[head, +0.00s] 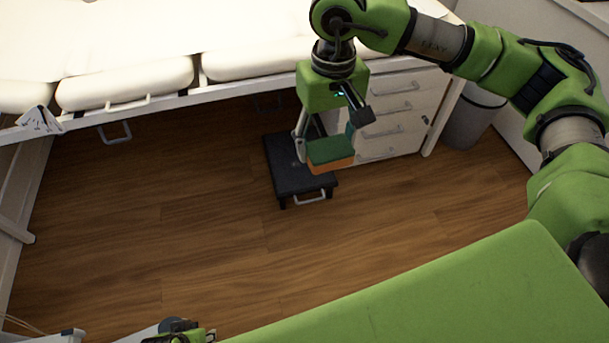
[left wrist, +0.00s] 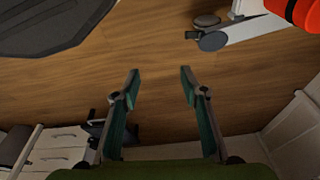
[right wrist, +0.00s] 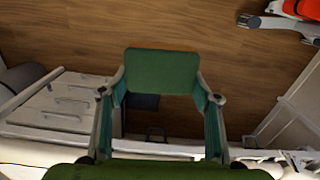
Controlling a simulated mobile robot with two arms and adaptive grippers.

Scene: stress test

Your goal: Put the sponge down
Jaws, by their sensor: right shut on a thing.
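The sponge (head: 331,151) has a green top and an orange underside. It is held between the fingertips of my right gripper (head: 325,136), and in the head view it overlaps the black step stool (head: 290,183). In the right wrist view the green face of the sponge (right wrist: 162,70) spans the gap between the two fingers. How high it is above the stool or floor is hard to tell. My left gripper (left wrist: 160,76) is open with nothing between its fingers; in the head view only a piece of it shows at the bottom edge.
A white padded bed (head: 125,85) runs along the top left. A white drawer cabinet (head: 408,82) stands behind the right gripper, with a grey bin (head: 470,122) to its right. The wooden floor (head: 200,220) is mostly clear.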

